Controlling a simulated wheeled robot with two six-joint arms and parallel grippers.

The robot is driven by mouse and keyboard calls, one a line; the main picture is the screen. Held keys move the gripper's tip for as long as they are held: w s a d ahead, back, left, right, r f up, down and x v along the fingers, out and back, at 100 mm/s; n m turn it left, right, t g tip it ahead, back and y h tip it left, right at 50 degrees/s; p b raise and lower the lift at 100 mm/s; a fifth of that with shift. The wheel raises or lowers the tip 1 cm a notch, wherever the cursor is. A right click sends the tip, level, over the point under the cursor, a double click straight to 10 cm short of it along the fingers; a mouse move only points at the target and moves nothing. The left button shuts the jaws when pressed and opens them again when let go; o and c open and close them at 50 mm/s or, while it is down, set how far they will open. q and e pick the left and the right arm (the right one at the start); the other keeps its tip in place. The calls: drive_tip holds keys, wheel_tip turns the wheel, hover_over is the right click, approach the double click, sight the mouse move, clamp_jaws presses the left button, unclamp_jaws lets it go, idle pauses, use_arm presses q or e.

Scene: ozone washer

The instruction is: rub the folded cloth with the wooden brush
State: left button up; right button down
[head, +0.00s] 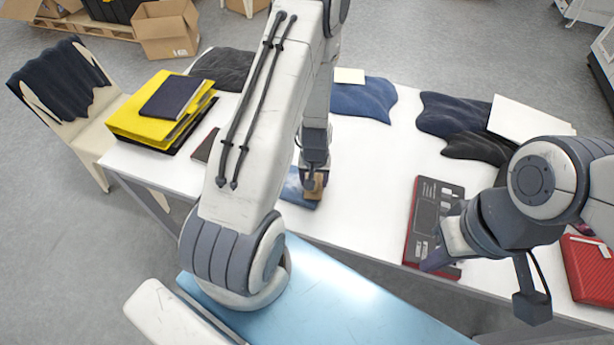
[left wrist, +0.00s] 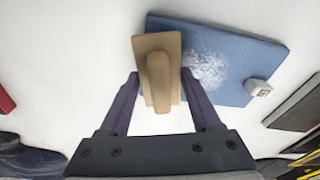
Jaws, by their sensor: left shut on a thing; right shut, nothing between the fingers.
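The folded blue cloth (head: 294,190) lies on the white table, partly hidden by my left arm in the head view. In the left wrist view the cloth (left wrist: 262,58) shows a pale, whitish patch. The wooden brush (head: 314,188) is in my left gripper (head: 314,174); in the left wrist view the brush (left wrist: 158,50) is between the fingers of this gripper (left wrist: 160,88). The brush overlaps the cloth's left part in that view; whether it touches is unclear. My right gripper (head: 441,254) is shut and empty, by the red-and-black case, its fingertips partly hidden.
The red-and-black case (head: 428,208) lies right of the cloth on the white table (head: 370,170). Yellow folders (head: 150,120) are at the left; dark garments (head: 455,115) lie farther back. The table's middle is clear.

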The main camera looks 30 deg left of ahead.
sight(298, 182)
use_arm(q)
drive_tip(key=shift+w+d+f, duration=0.1)
drive_tip(key=shift+d, duration=0.65)
drive_tip(key=shift+s+a+r, duration=0.1)
drive_tip(key=shift+s+a, duration=0.1)
drive_tip(key=shift+a, duration=0.7)
drive_tip(key=shift+s+a+r, duration=0.1)
drive_tip(key=shift+s+a, duration=0.05)
drive_tip(key=shift+a, duration=0.7)
drive_tip(key=shift+s+a+f+b, duration=0.1)
drive_tip(key=shift+s+a+b, duration=0.1)
drive_tip(key=shift+a, duration=0.5)
drive_tip(key=shift+s+a+f+b, duration=0.1)
drive_tip(key=shift+s+a, duration=0.05)
drive_tip(key=shift+a, duration=0.55)
drive_tip(key=shift+s+a+r+b, duration=0.1)
drive_tip(key=shift+s+a+b, duration=0.15)
drive_tip(key=shift+a, duration=0.8)
drive_tip(key=shift+s+a+b, duration=0.15)
drive_tip(key=shift+s+a, duration=0.1)
drive_tip(key=shift+a, duration=0.8)
drive_tip(key=shift+r, duration=0.1)
drive_tip(key=shift+r+p, duration=2.5)
drive_tip(key=shift+r, duration=0.4)
